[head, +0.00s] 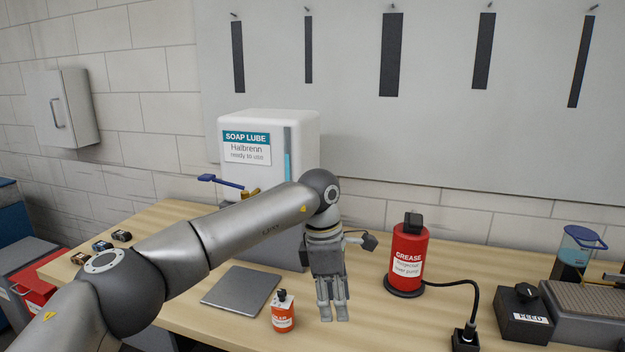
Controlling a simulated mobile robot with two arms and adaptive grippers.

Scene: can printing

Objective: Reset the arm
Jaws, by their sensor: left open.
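My left arm comes in from the left and reaches across the table. My left gripper (333,312) hangs down over the wooden table (400,325), with its fingers apart and nothing visible between them. It is just right of a small orange-red bottle (283,315) with a dark cap, and left of the red grease pump (408,257). I cannot tell how high the fingertips are above the table. My right gripper does not show.
A white soap lube dispenser (297,135) stands behind my arm, partly hidden by it. A grey plate (240,291) lies on the table. A cable runs from the grease pump to a black box (466,338). A feed box (522,315) and a blue-lidded container (577,250) stand at right.

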